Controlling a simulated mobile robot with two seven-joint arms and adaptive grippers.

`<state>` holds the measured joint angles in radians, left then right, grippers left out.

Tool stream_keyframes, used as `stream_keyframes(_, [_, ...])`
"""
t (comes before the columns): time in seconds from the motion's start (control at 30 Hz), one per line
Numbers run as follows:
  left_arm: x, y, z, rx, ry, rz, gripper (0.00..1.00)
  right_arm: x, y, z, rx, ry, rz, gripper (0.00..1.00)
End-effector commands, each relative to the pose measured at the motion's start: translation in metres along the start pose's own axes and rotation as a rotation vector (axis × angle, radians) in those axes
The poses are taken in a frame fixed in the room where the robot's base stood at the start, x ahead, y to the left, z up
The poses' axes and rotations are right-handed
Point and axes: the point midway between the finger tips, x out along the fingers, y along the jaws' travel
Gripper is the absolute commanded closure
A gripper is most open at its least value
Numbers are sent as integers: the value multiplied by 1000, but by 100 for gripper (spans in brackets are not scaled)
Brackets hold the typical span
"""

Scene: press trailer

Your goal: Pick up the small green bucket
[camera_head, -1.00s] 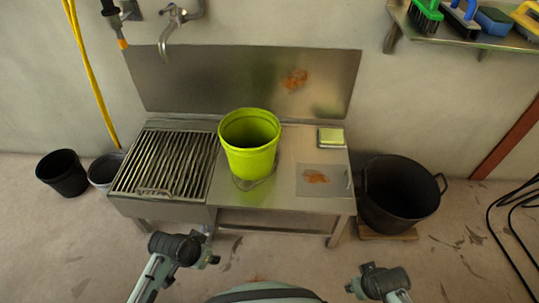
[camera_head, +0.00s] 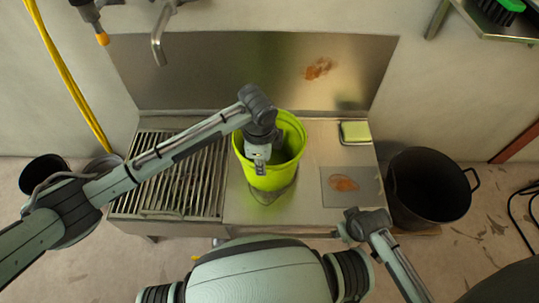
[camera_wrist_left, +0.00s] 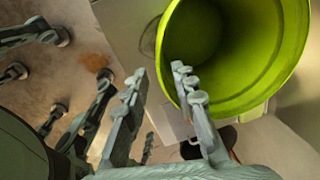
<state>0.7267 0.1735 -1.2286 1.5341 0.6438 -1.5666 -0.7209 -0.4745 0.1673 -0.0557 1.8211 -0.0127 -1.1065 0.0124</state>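The small green bucket (camera_head: 280,180) is bright yellow-green and stands upright on the steel sink table, right of the grille. My left gripper (camera_head: 260,168) hangs over the bucket's near rim in the head view, and my arm hides part of the opening. In the left wrist view, the left gripper (camera_wrist_left: 158,72) has its fingers apart with nothing between them that I can tell is clamped. One finger overlaps the bucket (camera_wrist_left: 295,50) near its rim; contact cannot be told. My right gripper (camera_head: 348,228) is in front of the table's right side, too small to read.
The steel table (camera_head: 310,205) has a grille (camera_head: 185,180) on its left. A yellow-green sponge (camera_head: 355,131) and a grey sheet with an orange stain (camera_head: 350,187) lie on the right. A black tub (camera_head: 425,185) stands right of the table. A tap (camera_head: 158,40) hangs above the grille.

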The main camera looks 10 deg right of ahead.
Motion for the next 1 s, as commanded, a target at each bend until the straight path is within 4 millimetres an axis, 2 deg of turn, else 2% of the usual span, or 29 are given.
stream_keyframes(0.23, [38,0,-2,-2,0,1,73,-6,2,-7,0,15,4,60])
stream_keyframes(0.33, [44,-1,-2,-1,1,-1,73,-9,3,-9,-1,16,7,60])
stream_keyframes(0.57, [45,-1,-2,-1,1,-2,73,-11,4,-8,-1,14,8,60])
stream_keyframes(0.8, [45,-1,-2,-1,1,-2,100,-10,4,-7,-1,13,8,60])
stream_keyframes(1.0, [45,-1,-2,-1,1,-2,100,-8,4,-5,-1,8,8,60])
